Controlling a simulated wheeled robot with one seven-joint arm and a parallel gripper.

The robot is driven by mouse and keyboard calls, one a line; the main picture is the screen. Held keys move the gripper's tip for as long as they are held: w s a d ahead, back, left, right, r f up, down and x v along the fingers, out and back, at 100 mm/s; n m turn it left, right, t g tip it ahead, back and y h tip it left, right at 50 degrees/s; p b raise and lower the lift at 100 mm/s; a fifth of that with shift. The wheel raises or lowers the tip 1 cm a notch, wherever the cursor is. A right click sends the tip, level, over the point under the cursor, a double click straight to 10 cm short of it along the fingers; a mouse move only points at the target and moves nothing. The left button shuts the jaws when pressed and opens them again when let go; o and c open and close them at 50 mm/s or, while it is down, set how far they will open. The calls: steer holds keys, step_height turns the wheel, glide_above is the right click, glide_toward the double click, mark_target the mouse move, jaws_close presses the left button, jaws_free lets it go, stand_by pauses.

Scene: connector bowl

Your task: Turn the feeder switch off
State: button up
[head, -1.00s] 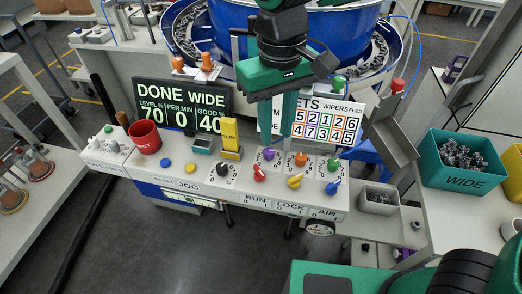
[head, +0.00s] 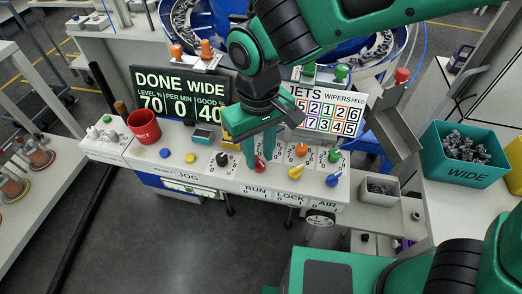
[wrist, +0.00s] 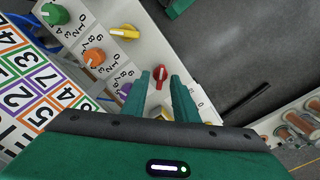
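The red knob (head: 260,166) sits above the RUN label on the front of the white console (head: 135,152). In the wrist view the red knob (wrist: 161,77) stands upright between the tips of my gripper (wrist: 160,84), with a gap on both sides. In the head view my gripper (head: 251,160) points down right beside the red knob and partly covers it. My gripper is open and empty. A yellow knob (head: 295,172) is above LOCK and a blue knob (head: 333,180) above AIR. The small FEED label is on the right sign (head: 322,112); no switch plainly reads feeder.
Orange (head: 302,149), green (head: 335,156) and black (head: 222,159) dials stand close by; the purple dial (wrist: 124,90) shows in the wrist view. A red cup (head: 144,127) stands left. A teal WIDE bin (head: 465,155) is right. The blue bowl (head: 330,30) is behind.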

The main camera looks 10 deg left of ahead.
steer(key=shift+f, duration=0.25)
jaws_close()
